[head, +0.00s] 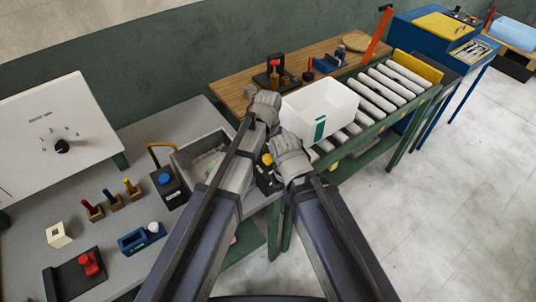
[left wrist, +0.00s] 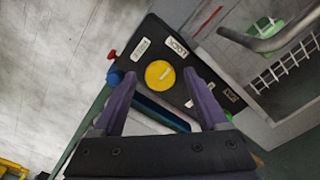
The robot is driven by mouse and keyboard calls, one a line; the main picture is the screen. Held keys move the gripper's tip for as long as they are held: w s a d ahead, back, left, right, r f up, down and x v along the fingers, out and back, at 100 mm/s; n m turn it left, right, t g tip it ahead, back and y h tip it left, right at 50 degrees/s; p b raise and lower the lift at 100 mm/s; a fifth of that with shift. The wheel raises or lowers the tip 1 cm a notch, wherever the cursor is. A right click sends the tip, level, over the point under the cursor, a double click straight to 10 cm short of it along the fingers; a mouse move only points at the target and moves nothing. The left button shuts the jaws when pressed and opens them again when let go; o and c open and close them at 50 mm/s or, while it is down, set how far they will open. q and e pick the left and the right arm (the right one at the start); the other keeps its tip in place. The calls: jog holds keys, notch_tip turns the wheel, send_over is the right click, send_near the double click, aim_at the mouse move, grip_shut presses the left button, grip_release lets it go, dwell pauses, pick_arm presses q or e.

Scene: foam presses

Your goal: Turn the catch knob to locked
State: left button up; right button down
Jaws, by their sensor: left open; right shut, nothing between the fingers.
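A round yellow knob (left wrist: 160,74) sits on a black box (left wrist: 160,35) with small white labels around it. The knob also shows in the head view (head: 267,159), partly hidden by my grippers. My left gripper (left wrist: 158,80) is open, its two fingers pointing at the knob, one on each side in the picture. I cannot tell whether they touch it. In the head view my left gripper (head: 264,106) is above and behind my right gripper (head: 287,146), which is shut and empty near the box.
A white bin (head: 318,108) stands on the roller conveyor just right of my grippers. A white panel with a black dial (head: 62,146) stands far left.

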aim_at(268, 157)
pick_arm(q)
notch_tip(268, 157, up, 8)
jog(key=p, duration=0.8)
jog(key=shift+f, duration=0.1)
jog(key=shift+s+f, duration=0.1)
jog(key=s+a+f+m+b, duration=0.1)
jog(key=s+f+b, duration=0.3)
jog(key=s, duration=0.4)
jog(key=s+a+f+y+b, duration=0.1)
jog(key=s+a+f+b, duration=0.3)
jog(key=s, duration=0.4)
jog(key=shift+s+a+f+m+b, duration=0.15)
jog(key=shift+a+f+m+b, duration=0.2)
jog(key=shift+f+b, duration=0.6)
